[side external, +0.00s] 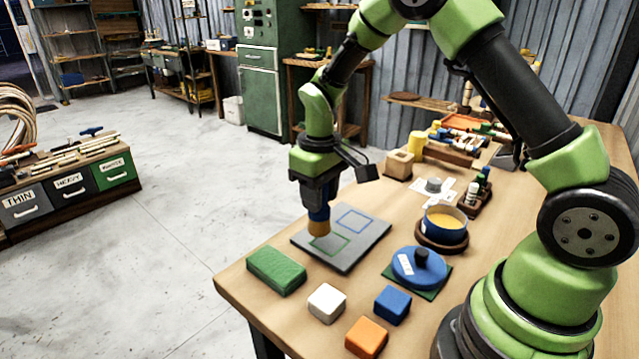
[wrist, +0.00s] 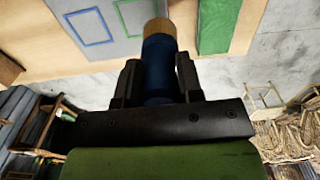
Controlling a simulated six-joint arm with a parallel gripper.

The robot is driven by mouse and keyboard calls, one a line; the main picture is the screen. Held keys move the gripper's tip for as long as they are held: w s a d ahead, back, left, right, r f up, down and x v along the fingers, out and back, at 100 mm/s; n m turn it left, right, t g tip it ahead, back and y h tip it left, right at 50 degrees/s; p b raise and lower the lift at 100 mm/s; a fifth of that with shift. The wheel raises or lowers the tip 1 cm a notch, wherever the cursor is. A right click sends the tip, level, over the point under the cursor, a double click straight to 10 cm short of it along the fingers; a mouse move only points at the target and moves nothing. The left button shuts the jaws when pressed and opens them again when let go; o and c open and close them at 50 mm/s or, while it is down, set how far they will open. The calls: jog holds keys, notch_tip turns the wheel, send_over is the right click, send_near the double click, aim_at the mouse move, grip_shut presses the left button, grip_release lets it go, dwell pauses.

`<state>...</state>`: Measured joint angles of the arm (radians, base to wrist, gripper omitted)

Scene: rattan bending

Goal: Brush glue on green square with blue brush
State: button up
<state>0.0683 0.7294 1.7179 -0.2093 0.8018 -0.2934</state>
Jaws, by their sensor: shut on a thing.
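My gripper (side external: 318,192) is shut on the blue brush (side external: 319,214). In the wrist view, my gripper (wrist: 160,85) has one finger on each side of the brush's blue handle (wrist: 159,65). The brush points down, with its tan end at the green square (side external: 329,244) on the grey board (side external: 368,248). Whether the tip touches the board I cannot tell. The green square outline (wrist: 128,12) shows partly in the wrist view, with the brush over part of it. The blue square (side external: 356,220) lies beside it. The blue pot of yellow glue (side external: 445,225) stands open to the right.
A blue lid (side external: 419,266) lies on a green mat right of the board. A green block (side external: 276,270), white block (side external: 327,302), blue block (side external: 392,304) and orange block (side external: 366,337) stand near the front edge. Small bottles and a wooden holder stand farther back.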

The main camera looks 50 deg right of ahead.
aim_at(319, 219)
notch_tip(319, 219, down, 5)
jog(key=shift+f, duration=0.15)
jog(key=shift+d, duration=0.4)
jog(key=shift+c, duration=0.3)
jog(key=shift+d+f, duration=0.1)
jog(key=shift+d, duration=2.55)
jog(key=shift+a, duration=3.1)
jog(key=shift+r, duration=4.15)
jog(key=shift+d, duration=0.15)
